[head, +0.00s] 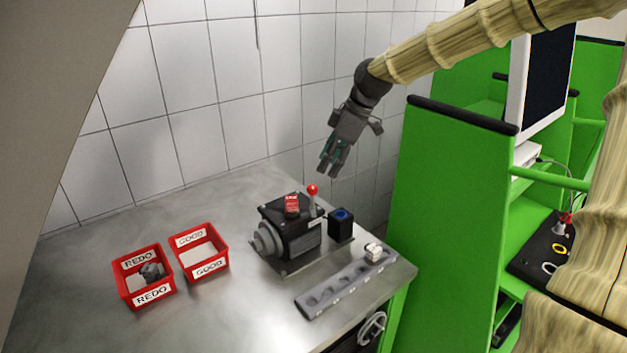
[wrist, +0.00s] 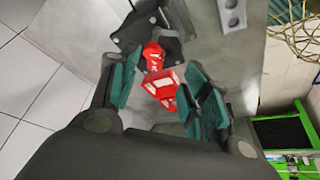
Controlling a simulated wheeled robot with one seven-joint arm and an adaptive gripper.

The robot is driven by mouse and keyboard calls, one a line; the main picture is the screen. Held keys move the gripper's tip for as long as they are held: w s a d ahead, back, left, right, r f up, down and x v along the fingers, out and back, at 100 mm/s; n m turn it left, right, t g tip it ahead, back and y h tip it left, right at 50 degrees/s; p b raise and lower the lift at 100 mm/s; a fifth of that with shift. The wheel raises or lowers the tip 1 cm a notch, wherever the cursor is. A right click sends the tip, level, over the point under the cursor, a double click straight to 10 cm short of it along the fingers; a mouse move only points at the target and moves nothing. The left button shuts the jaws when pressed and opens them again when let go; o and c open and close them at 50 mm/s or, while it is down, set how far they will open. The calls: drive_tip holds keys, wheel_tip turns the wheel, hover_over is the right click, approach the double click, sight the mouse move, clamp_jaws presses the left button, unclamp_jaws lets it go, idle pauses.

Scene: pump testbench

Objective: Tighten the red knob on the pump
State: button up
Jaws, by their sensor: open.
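The pump (head: 290,232) is a dark block with a round grey flange on its left side, standing on a flat plate on the metal bench. The red knob (head: 292,205) sits on top of it, with a pale marking. A lever with a red ball (head: 313,189) rises beside the knob. My gripper (head: 329,168) hangs above and right of the knob, behind the lever in the picture, pointing down and apart from both. In the wrist view my gripper (wrist: 163,62) has its teal fingers spread and empty. Red shapes show beyond them, not clearly identifiable.
A black box with a blue button (head: 341,222) stands right of the pump. A grey strip with round recesses (head: 342,290) lies in front. Red GOOD (head: 228,262) and REDO (head: 120,285) bins stand left. A tiled wall is behind and a green rack (head: 440,200) at right.

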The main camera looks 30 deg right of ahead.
sight(313, 186)
drive_tip(key=w+f, duration=0.1)
drive_tip(key=f, duration=0.1)
drive_tip(key=w+a+f, duration=0.1)
drive_tip(key=w+f, duration=0.1)
drive_tip(key=w+f+p, duration=0.1)
drive_tip(key=f, duration=0.1)
drive_tip(key=shift+w+a, duration=0.25)
drive_tip(key=shift+s+f, duration=0.1)
drive_tip(key=shift+f, duration=0.15)
drive_tip(key=shift+s+a+f+p, duration=0.15)
drive_tip(key=shift+s+f+p, duration=0.05)
drive_tip(key=shift+s+p, duration=0.15)
drive_tip(key=shift+s, duration=0.3)
drive_tip(key=shift+a+f, duration=0.15)
drive_tip(key=shift+f, duration=0.05)
drive_tip(key=shift+w+a+f, duration=0.1)
drive_tip(key=shift+w+f, duration=0.55)
drive_tip(key=shift+w, duration=0.1)
drive_tip(key=shift+s+r, duration=0.25)
drive_tip(key=shift+s, duration=0.15)
drive_tip(key=shift+w+f, duration=0.1)
drive_tip(key=shift+w, duration=0.05)
drive_tip(key=c, duration=1)
